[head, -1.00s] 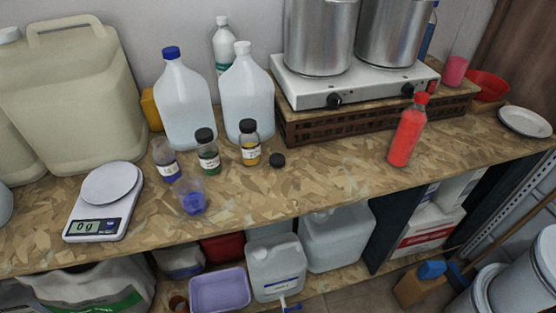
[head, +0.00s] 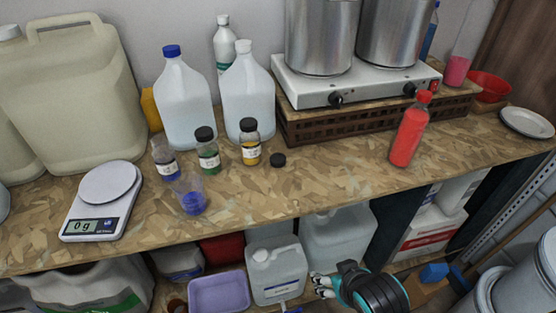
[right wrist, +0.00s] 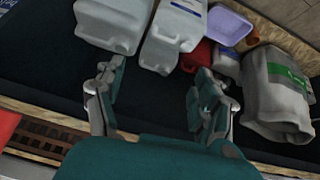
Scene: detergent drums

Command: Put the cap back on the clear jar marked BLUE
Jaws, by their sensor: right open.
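The clear jar (head: 164,160) with blue contents and a white label stands uncapped on the worktop in the head view; its label text is too small to read. A black cap (head: 278,160) lies on the worktop, right of the jars. Two similar jars with black caps stand between them, one green (head: 207,151) and one yellow (head: 250,143). My right gripper (head: 319,284) is low in the head view, in front of and below the worktop edge, away from the cap and jar. In the right wrist view its fingers (right wrist: 157,95) are apart with nothing between them. My left gripper is not in view.
A clear cup with blue contents (head: 190,197) stands just in front of the jar. A scale (head: 103,202) is at left, a red bottle (head: 410,132) at right. Jugs and a hotplate (head: 350,80) stand behind.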

